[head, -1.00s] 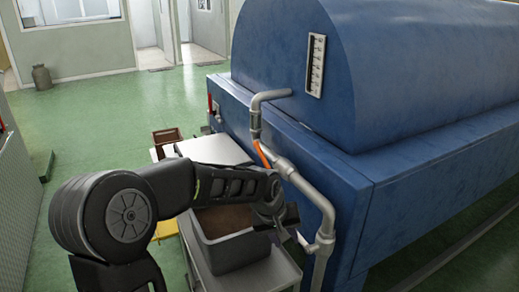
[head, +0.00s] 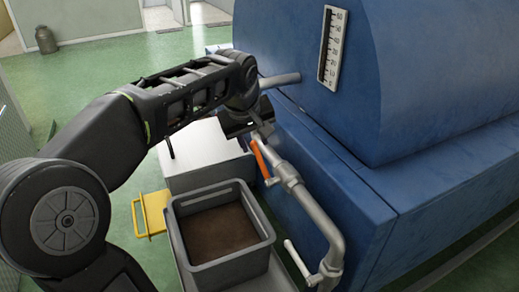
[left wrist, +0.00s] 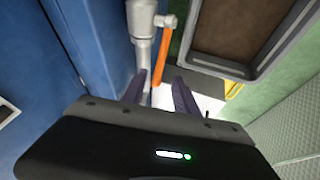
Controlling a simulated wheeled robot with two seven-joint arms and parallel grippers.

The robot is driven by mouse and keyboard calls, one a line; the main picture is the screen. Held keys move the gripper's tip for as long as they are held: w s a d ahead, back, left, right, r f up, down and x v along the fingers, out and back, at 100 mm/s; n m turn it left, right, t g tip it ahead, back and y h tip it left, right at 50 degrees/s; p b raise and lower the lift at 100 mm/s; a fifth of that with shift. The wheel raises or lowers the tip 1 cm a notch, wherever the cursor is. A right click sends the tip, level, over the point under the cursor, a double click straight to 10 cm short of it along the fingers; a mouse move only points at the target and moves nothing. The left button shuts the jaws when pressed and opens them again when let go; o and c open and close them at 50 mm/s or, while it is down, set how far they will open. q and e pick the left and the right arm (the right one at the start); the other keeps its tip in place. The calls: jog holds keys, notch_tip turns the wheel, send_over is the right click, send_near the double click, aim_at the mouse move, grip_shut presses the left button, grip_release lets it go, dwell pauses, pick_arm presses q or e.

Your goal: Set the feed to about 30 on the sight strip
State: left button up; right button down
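The orange lever handle (head: 258,158) sits on the grey pipe (head: 310,205) at the front of the blue machine. My left gripper (head: 249,124) is just above the handle's upper end. In the left wrist view the gripper (left wrist: 158,83) is open, its two dark fingers apart. The orange handle (left wrist: 163,50) points into the gap between the fingertips; I cannot tell if it touches them. The white sight strip (head: 333,48) is on the machine's end face, with marks from 0 up to 60. I cannot make out a level on it. My right gripper is not in view.
A grey crate (head: 178,228) with brown contents stands below the arm, left of the pipe. A pale box-like surface (head: 205,155) and a yellow frame (head: 152,212) are behind and beside it. The blue machine (head: 440,80) fills the right.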

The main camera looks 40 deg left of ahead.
aim_at(258, 153)
pick_arm(q)
jog(key=p+x, duration=0.1)
jog(key=x, duration=0.7)
grip_shut()
dwell(0.5)
dwell(1.1)
